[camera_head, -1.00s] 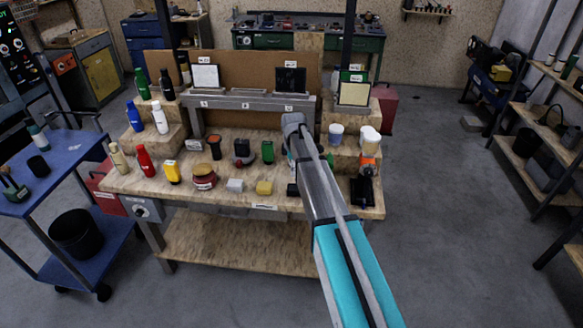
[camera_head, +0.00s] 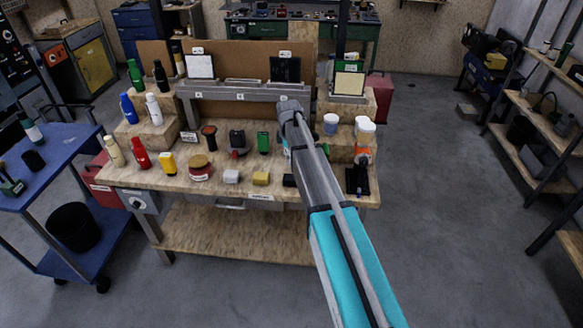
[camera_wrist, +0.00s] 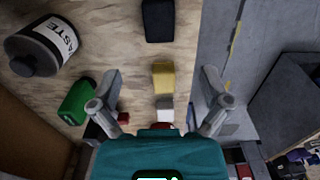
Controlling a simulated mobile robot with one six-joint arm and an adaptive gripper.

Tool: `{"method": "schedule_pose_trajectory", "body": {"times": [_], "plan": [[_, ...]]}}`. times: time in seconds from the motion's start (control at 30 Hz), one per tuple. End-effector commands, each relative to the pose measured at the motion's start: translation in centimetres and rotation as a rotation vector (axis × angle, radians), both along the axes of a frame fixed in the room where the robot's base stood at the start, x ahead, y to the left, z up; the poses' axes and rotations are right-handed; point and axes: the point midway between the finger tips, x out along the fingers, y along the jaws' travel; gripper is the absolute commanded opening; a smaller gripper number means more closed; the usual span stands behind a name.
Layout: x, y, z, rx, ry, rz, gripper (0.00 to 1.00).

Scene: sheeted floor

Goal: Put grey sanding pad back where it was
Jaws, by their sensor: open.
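The grey sanding pad, a small light grey block (camera_head: 231,177), sits near the front edge of the wooden bench top (camera_head: 225,187), left of a yellow block (camera_head: 261,179) and a black block (camera_head: 289,181). In the wrist view the grey block (camera_wrist: 165,104) shows low between my fingers, beyond the yellow block (camera_wrist: 163,77), with the black block (camera_wrist: 157,20) at the top. My gripper (camera_wrist: 160,84) is open and empty, above the bench. In the head view my arm hides most of the gripper.
In the wrist view a green item (camera_wrist: 77,100) lies by the left finger, and a jar (camera_wrist: 42,45) with a partly readable label is upper left. Bottles and wooden risers flank the bench.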

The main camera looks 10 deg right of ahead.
Motion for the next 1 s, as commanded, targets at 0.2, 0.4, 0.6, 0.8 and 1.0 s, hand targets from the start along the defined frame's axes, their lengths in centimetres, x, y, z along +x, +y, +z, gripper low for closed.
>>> {"method": "schedule_pose_trajectory", "body": {"times": [0.2, 0.4, 0.6, 0.8, 1.0], "plan": [[-3.0, 0.1, 0.0, 0.002, -0.002, -0.1, 0.98], [-9.0, 0.2, 0.0, 0.007, -0.006, -0.337, 0.98], [-16.4, 0.4, 0.0, 0.013, -0.009, -0.647, 0.98], [-23.4, 0.6, 0.0, 0.016, -0.012, -0.953, 0.98], [-27.8, 0.7, 0.0, 0.019, -0.013, -1.171, 0.98]]}}
